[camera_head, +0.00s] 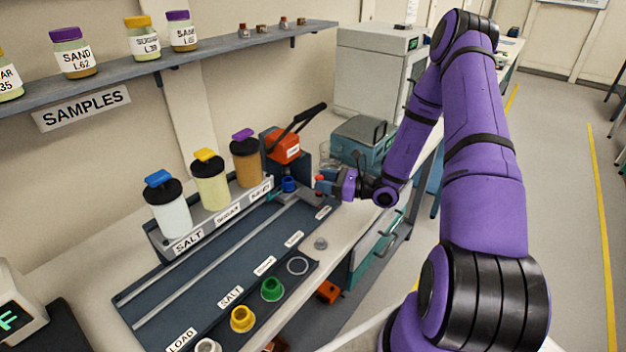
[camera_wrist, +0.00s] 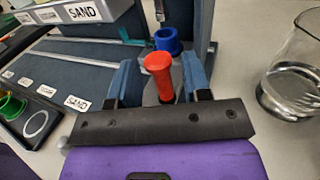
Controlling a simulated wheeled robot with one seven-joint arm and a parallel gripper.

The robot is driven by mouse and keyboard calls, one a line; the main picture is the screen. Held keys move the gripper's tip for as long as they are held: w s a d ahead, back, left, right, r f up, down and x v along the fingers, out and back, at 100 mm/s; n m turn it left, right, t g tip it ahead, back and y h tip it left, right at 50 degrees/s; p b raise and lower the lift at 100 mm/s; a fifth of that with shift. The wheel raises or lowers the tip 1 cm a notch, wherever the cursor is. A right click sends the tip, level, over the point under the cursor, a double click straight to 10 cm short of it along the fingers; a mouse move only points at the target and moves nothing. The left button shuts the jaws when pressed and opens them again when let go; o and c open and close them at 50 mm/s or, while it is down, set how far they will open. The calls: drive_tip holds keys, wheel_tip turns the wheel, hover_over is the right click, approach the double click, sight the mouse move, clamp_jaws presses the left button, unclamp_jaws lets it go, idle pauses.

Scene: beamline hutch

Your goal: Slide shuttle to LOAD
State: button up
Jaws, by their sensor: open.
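The shuttle's red knob (camera_wrist: 158,68) stands upright between the blue fingers of my open gripper (camera_wrist: 159,82) in the wrist view, with a gap visible on each side. A blue cup (camera_wrist: 167,41) sits just beyond the knob; it also shows in the head view (camera_head: 288,185) at the far end of the dark track (camera_head: 215,255). The shuttle's body is mostly hidden. In the head view my gripper (camera_head: 325,186) is beside that far end. The LOAD label (camera_head: 181,340) marks the opposite, near end of the track.
Dispensers for salt (camera_head: 172,215), sugar (camera_head: 211,184) and sand (camera_head: 247,165) line the track's back side. A press with a black lever (camera_head: 297,117) rises at the far end. Yellow (camera_head: 242,319) and green (camera_head: 272,289) cups stand in front. A glass beaker (camera_wrist: 292,85) is right of my gripper.

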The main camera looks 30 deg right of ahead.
sight(313, 194)
drive_tip(key=shift+x, duration=1.75)
clamp_jaws()
drive_tip(key=shift+a, duration=0.1)
